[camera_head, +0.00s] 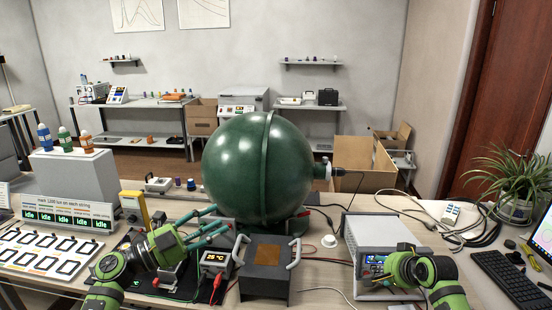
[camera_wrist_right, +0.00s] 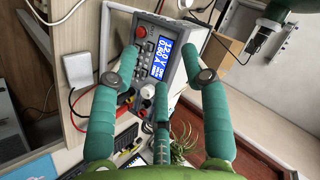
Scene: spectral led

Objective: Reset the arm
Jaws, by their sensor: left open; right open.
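My left gripper (camera_head: 216,224) has its teal fingers spread in front of the large green sphere (camera_head: 257,165), above the table and beside a small display box reading 25 °C (camera_head: 215,259). It holds nothing that I can see. My right gripper (camera_head: 398,262) is at the front of the grey power supply (camera_head: 385,231), partly covering its panel. In the right wrist view, the fingers are spread apart with nothing between them, and the power supply's lit blue display (camera_wrist_right: 161,54) and knobs lie beyond. I cannot tell whether a finger touches the panel.
A dark block with two handles (camera_head: 264,265) stands between the arms. At left are a white tray of framed pieces (camera_head: 45,250) and a grey box bearing bottles (camera_head: 75,178). Cables, a keyboard (camera_head: 513,279) and a potted plant (camera_head: 515,185) are at right.

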